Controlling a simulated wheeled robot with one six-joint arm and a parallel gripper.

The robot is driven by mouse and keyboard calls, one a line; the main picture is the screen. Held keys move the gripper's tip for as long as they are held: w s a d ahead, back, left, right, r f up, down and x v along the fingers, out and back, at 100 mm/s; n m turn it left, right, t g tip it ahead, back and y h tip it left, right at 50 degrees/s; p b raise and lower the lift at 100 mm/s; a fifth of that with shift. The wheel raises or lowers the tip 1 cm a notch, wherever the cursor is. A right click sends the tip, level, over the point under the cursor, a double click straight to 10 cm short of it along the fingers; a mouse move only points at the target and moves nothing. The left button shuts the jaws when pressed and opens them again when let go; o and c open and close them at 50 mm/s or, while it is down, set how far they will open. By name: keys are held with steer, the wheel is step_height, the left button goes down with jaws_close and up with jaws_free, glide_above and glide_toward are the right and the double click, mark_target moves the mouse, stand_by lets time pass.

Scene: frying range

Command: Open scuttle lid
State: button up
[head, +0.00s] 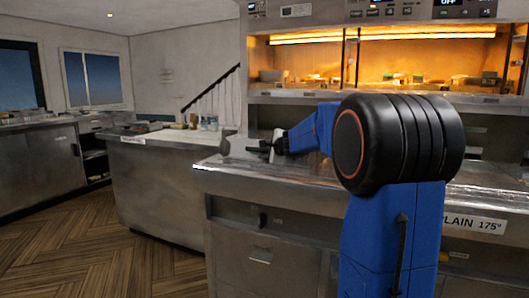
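My blue arm reaches from the right over the steel top of the frying range (330,180). My gripper (257,148) is small and dark at the arm's far end, above the left part of the range top. A grey steel piece (238,145) stands just left of and behind it. I cannot tell whether this piece is the scuttle lid or whether the gripper touches it. The gap between the fingers is too small to make out. My arm hides the range top's right part.
A lit glass-fronted cabinet (290,62) with food rises behind the range. A steel counter with a pale top (160,185) stands to the left, and another counter (40,165) lies along the left wall. The wooden floor (75,245) is clear at the front left.

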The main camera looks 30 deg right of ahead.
jaws_close()
